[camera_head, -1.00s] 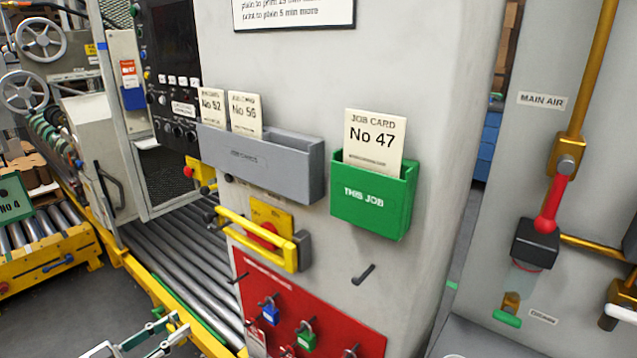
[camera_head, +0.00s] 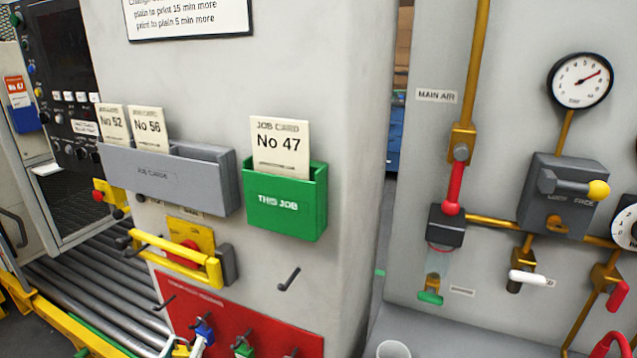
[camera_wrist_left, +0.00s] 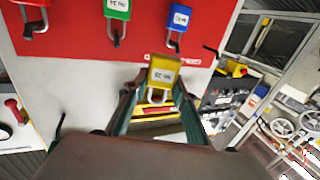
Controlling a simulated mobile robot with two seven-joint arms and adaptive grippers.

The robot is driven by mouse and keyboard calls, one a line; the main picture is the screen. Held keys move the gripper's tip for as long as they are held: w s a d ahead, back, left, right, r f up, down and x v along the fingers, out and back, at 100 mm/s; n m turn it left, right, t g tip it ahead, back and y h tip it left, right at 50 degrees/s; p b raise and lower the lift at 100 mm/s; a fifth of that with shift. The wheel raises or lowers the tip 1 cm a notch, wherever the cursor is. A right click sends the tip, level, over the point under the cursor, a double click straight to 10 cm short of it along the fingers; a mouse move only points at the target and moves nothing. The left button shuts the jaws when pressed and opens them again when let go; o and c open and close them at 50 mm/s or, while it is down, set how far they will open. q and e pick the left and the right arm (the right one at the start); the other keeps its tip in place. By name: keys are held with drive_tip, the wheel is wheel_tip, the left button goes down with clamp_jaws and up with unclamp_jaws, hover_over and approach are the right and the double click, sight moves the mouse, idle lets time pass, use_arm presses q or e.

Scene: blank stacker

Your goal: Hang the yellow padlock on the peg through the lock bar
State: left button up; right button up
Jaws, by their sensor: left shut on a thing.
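The yellow padlock (camera_wrist_left: 164,72) is between the two fingers of my left gripper (camera_wrist_left: 160,80) in the left wrist view, held with its grey shackle toward the bottom of that picture. In the head view the padlock (camera_head: 181,351) just shows at the bottom edge, in front of the red board. The gripper is mostly cut off there. The yellow lock bar (camera_head: 172,259) crosses in front of a red and yellow switch (camera_head: 187,243) on the grey cabinet, above and apart from the padlock. I cannot make out its peg clearly. My right gripper is not in view.
The red board (camera_head: 262,325) carries a blue padlock (camera_head: 204,331) and a green padlock (camera_head: 245,351) on hooks. A bare hook (camera_head: 288,279) sticks out right of the lock bar. The grey card holder (camera_head: 190,180) and green card holder (camera_head: 290,215) jut out above.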

use_arm(q)
drive_tip(key=shift+w+d+r+y, duration=0.15)
drive_tip(key=shift+d+r, duration=0.1)
drive_tip(key=shift+r, duration=0.2)
drive_tip(key=shift+d+r+y, duration=0.15)
drive_tip(key=shift+d+r, duration=0.05)
drive_tip(key=shift+r, duration=0.25)
drive_tip(key=shift+f, duration=0.1)
drive_tip(key=shift+a+f, duration=0.15)
drive_tip(key=shift+f, duration=0.15)
drive_tip(key=s+a+f+m+h, duration=0.1)
drive_tip(key=a+f+m+h, duration=0.1)
drive_tip(key=a, duration=0.7)
drive_tip(key=s+a+f+m+g+h, duration=0.1)
drive_tip(key=a+f+h, duration=0.3)
drive_tip(key=a, duration=0.6)
drive_tip(key=shift+a+f+m+h, duration=0.15)
drive_tip(key=shift+f+m+h, duration=0.2)
drive_tip(key=shift+m+h, duration=0.15)
